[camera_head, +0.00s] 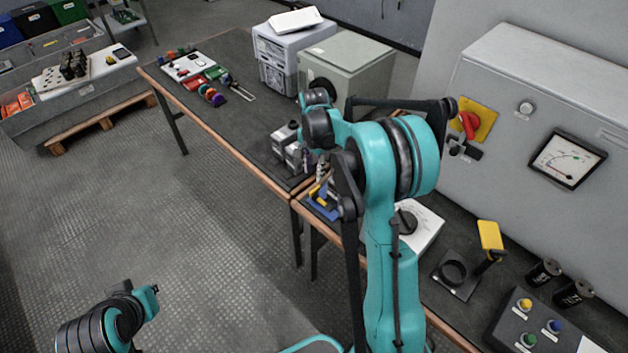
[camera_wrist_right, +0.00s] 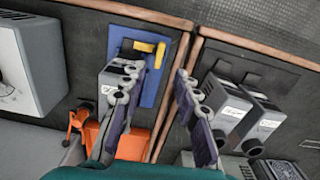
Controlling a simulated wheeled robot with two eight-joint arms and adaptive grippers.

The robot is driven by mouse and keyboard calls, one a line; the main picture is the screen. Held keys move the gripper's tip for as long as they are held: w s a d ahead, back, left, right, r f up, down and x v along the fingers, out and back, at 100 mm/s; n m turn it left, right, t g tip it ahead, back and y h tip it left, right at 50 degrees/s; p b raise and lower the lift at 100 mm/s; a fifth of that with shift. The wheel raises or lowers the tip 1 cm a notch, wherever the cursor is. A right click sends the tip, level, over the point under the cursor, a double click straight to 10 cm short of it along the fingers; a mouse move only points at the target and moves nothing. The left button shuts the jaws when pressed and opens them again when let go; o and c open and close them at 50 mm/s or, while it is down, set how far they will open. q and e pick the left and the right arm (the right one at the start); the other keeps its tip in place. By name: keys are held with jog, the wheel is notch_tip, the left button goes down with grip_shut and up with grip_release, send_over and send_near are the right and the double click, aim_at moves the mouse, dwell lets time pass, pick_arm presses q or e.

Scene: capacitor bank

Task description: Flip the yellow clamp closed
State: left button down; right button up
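The yellow clamp (camera_wrist_right: 159,54) is an L-shaped yellow lever on a blue base plate (camera_wrist_right: 148,91) in the right wrist view. A grey block with a white label sits beside it, partly behind my left-hand finger. In the head view the yellow part (camera_head: 314,190) and blue plate (camera_head: 325,211) show small beside my right arm, partly hidden. My right gripper (camera_wrist_right: 156,74) is open and empty, its two padded fingers apart above the plate's near side. The yellow lever lies beyond the fingertips. I see no contact. The left arm shows at lower left, but its fingers do not.
Grey labelled blocks (camera_wrist_right: 226,105) stand right of the gripper. An orange fixture (camera_wrist_right: 133,143) is below the left finger. A grey cabinet (camera_head: 535,125) backs the bench. A black holder with a yellow flap (camera_head: 490,236) and a button box (camera_head: 524,322) stand right.

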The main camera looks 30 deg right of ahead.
jog(key=shift+r, duration=1.45)
jog(key=s+a+r+n+t, duration=0.3)
jog(key=s+a+r+n, duration=0.35)
jog(key=s+r, duration=0.25)
jog(key=s+a+f+n+t, duration=0.1)
jog(key=s+a+n+t, duration=0.3)
jog(key=s, duration=0.9)
jog(key=a+n, duration=0.2)
jog(key=n, duration=0.1)
jog(key=shift+s+f, duration=0.2)
jog(key=shift+s, duration=0.05)
jog(key=shift+n, duration=0.25)
